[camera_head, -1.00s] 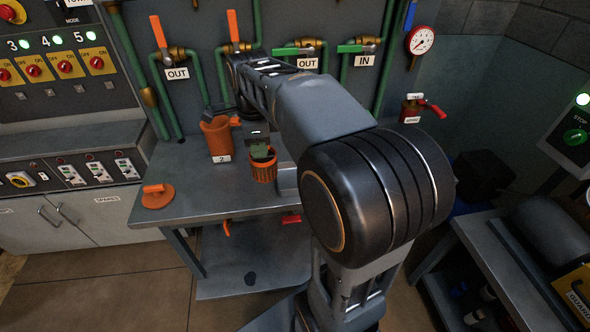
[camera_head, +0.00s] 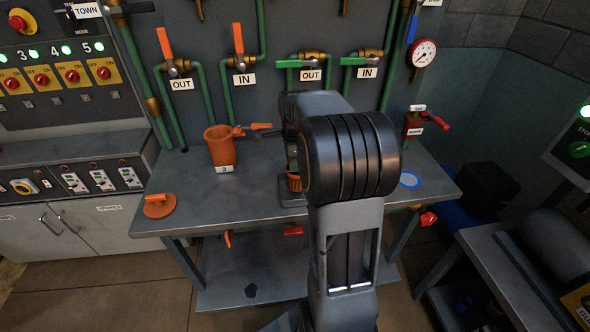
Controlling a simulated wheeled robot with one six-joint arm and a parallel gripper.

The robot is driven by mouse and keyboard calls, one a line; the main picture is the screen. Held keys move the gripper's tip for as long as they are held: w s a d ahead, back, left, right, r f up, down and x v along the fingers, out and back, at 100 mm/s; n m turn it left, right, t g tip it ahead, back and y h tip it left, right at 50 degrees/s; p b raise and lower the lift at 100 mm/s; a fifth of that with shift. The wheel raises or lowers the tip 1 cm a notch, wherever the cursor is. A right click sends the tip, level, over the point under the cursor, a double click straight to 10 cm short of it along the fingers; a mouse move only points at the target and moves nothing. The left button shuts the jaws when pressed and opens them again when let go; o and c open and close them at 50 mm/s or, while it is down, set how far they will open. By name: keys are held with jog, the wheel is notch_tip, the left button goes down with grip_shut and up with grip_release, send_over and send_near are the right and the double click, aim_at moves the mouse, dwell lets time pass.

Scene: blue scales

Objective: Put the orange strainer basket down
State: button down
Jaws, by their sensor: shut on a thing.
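The orange strainer basket (camera_head: 293,183) shows only as a small part at the left edge of my arm, over the middle of the grey workbench (camera_head: 200,219). My gripper (camera_head: 292,158) is mostly hidden behind my arm. It is shut on the basket from above. Whether the basket's bottom touches anything is hidden.
An orange canister (camera_head: 221,149) labelled 2 stands left of the basket, with an orange handle beside it. An orange lid (camera_head: 159,205) lies at the bench's left end. A blue ring (camera_head: 410,180) lies at the right end. Pipes with valves line the back wall. The front left bench is clear.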

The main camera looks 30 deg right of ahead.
jog(key=shift+f, duration=1.4)
jog(key=shift+f, duration=0.1)
jog(key=shift+f, duration=0.1)
jog(key=c, duration=1.2)
grip_release()
jog(key=shift+o, duration=0.2)
